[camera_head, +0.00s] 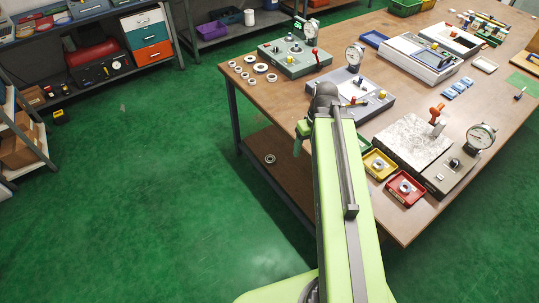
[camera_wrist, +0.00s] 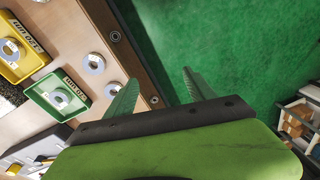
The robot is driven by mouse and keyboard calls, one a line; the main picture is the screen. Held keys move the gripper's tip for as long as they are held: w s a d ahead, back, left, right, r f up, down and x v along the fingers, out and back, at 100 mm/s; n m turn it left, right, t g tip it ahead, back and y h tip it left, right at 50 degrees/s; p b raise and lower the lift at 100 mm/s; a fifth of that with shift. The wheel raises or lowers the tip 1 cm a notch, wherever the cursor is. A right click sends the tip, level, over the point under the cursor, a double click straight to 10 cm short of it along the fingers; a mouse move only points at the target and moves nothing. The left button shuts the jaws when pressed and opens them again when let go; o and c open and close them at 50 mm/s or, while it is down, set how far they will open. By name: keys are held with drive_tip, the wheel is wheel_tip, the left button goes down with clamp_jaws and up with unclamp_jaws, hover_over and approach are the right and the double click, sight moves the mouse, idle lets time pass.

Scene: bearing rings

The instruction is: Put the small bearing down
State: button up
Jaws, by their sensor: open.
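In the wrist view my gripper (camera_wrist: 160,77) has its two green fingers apart, with nothing held between them. In the head view my gripper (camera_head: 298,148) is past the table's left edge, mostly hidden by my arm. Loose metal rings (camera_wrist: 95,63) and (camera_wrist: 113,88) lie on the tabletop left of my fingers. One bearing (camera_wrist: 60,98) sits in the green tray (camera_wrist: 38,95). Another bearing (camera_wrist: 10,48) is in the yellow tray (camera_wrist: 32,58). A ring (camera_head: 270,158) lies on the table's lower shelf. I cannot tell which one is the small bearing.
The wooden table (camera_head: 330,67) carries several rings (camera_head: 252,81) at its far left corner, gauge stands and a red tray (camera_head: 418,193). A grey stone plate (camera_head: 410,140) stands near the trays. Green floor left of the table is open. Shelving (camera_head: 120,70) stands behind.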

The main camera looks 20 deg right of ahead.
drive_tip(key=w+a+m+h, duration=0.1)
drive_tip(key=a, duration=1.5)
drive_tip(key=shift+w+g, duration=0.2)
drive_tip(key=shift+g, duration=0.1)
drive_tip(key=shift+s, duration=0.1)
